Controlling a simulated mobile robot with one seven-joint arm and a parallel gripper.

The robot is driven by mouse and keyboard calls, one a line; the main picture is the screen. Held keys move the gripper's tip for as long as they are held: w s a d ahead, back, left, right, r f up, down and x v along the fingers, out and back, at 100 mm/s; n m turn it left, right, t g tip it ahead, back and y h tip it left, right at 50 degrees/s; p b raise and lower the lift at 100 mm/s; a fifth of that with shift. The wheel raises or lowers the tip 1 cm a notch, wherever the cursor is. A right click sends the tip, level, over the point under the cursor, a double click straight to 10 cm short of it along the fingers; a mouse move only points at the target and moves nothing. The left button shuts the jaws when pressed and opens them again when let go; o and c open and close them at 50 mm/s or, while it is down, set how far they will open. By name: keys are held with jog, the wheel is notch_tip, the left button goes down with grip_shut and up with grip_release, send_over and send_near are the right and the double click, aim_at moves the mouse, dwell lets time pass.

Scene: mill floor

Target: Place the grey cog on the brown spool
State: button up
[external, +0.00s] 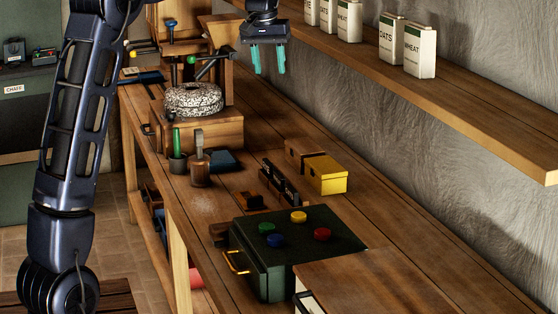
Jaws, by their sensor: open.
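My gripper (268,70) is at the top of the external view, with two teal fingers pointing down and apart. Nothing shows between them. It hangs above the bench, right of the speckled millstone (193,100). I cannot make out a grey cog for certain. A small brown cylinder (200,175) with a pale upright part stands on the bench in front of the millstone stand; I cannot tell whether it is the brown spool.
Canisters (420,50) line the wall shelf (470,98) on the right.

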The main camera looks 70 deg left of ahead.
jog(key=s+d+r+m+t, duration=0.1)
jog(key=s+d+m, duration=0.2)
jog(key=s+d, duration=0.8)
jog(key=s+d+r+m+t, duration=0.1)
jog(key=s+d+m, duration=0.15)
jog(key=d, duration=1.65)
jog(key=s+d+f+m, duration=0.3)
jog(key=s+d+f, duration=0.2)
jog(key=s+d, duration=0.2)
jog(key=s+d+f+m+t, duration=0.1)
jog(key=s+d+f+m, duration=0.2)
jog(key=s, duration=0.9)
jog(key=d+f, duration=0.3)
jog(key=d, duration=0.1)
jog(key=shift+s+d+h, duration=0.25)
jog(key=shift+s+h, duration=0.05)
jog(key=shift+h, duration=0.1)
